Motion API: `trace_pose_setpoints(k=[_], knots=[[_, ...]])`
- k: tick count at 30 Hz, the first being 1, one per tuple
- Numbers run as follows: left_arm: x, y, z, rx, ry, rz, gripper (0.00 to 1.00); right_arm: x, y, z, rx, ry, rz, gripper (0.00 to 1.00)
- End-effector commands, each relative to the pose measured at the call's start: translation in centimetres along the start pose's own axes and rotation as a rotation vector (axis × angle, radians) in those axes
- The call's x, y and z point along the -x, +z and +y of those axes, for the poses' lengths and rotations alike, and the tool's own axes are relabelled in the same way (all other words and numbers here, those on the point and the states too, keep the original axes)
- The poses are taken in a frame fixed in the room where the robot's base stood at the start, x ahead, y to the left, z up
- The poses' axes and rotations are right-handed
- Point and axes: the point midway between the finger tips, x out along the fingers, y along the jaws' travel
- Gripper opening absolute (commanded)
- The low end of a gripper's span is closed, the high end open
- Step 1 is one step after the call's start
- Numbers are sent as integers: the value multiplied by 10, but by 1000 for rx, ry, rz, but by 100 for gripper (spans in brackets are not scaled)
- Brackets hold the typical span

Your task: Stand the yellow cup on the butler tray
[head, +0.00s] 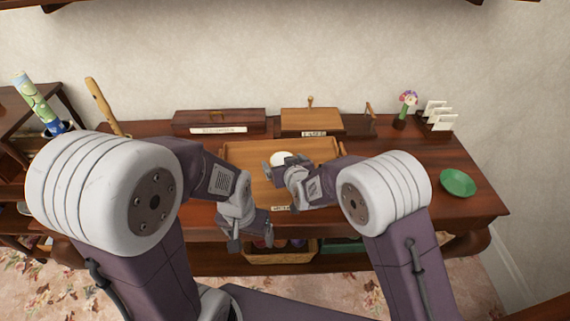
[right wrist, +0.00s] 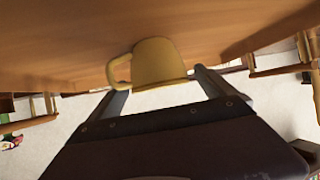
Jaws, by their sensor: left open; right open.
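The butler tray (head: 322,147) is a wooden tray in the middle of the table in the head view. The yellow cup (right wrist: 160,62) appears upright on a wooden surface in the right wrist view, which is upside down, with its handle to the left. In the head view only a pale top of the cup (head: 281,156) shows on the tray; my right gripper hides the rest. My right gripper (head: 286,164) is open at the cup, its fingers to either side; I cannot tell whether they touch it. My left gripper (head: 251,241) is open and empty by the table's front edge.
A green bowl (head: 458,183) sits at the table's right end. A letter rack (head: 436,118) and a flower vase (head: 404,108) stand at the back right. Wooden boxes (head: 219,121) line the back. A basket (head: 262,258) is on the lower shelf.

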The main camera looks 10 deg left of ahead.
Motion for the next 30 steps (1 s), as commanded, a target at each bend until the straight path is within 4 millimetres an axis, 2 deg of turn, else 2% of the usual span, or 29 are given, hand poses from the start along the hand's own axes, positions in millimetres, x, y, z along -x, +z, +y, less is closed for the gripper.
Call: trace_pose_setpoints(k=[1, 5, 15, 18, 22, 30], knots=[[5, 0, 0, 0, 0, 0, 83, 3, -5, 0, 0, 0, 1, 94], [4, 0, 0, 0, 0, 0, 83, 20, -4, 0, 0, 0, 2, 94], [9, -1, 0, 0, 0, 0, 83, 94, -4, 0, 0, -1, 2, 94], [10, -1, 0, 0, 0, 0, 83, 110, -4, 0, 0, -1, 1, 94], [10, -1, 0, 0, 0, 0, 83, 120, -3, 0, 1, -1, 1, 94], [10, -1, 0, 0, 0, 0, 83, 122, -2, 0, 0, 0, 1, 94]])
